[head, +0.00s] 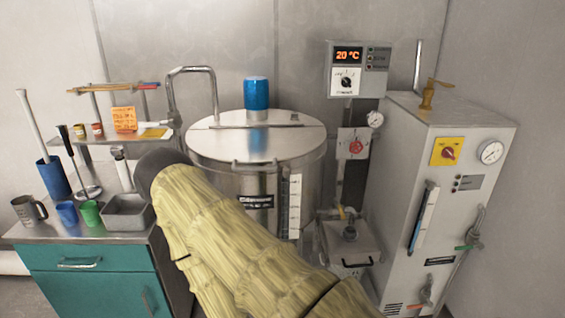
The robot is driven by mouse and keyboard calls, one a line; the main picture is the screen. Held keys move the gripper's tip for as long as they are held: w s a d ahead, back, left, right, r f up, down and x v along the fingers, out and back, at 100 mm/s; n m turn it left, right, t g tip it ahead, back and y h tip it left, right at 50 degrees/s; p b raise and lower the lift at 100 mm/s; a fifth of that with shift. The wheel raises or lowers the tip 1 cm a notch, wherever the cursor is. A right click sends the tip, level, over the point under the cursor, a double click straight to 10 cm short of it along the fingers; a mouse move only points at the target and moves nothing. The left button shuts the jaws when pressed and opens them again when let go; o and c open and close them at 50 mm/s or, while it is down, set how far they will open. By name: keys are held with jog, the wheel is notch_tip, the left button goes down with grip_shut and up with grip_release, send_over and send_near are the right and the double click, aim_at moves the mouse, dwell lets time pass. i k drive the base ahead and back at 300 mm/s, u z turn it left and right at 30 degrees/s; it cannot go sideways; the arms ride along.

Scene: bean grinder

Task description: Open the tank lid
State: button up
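The tank (231,188) is a steel cylinder standing in the middle of the head view. Its round, shiny lid (215,145) lies flat on top and looks shut. A blue cylinder (257,93) stands upright on the lid towards the back. A small handle-like piece shows at the lid's front rim (247,165). My arm, in a yellowish ribbed cover, crosses the lower middle and hides the tank's lower left. My gripper cannot be made out; only the arm's dark rounded end shows, left of the tank.
A teal cabinet (92,258) with cups and a grey tray (127,213) stands at left. A bent pipe (190,70) rises behind the tank's left side. A control box (357,70) and a tall grey machine (425,180) stand close at right.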

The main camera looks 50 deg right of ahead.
aim_at(257, 146)
jog(key=z, duration=1.35)
jog(key=k, duration=0.5)
jog(key=u, duration=0.6)
jog(key=i, duration=0.75)
jog(key=z, duration=0.7)
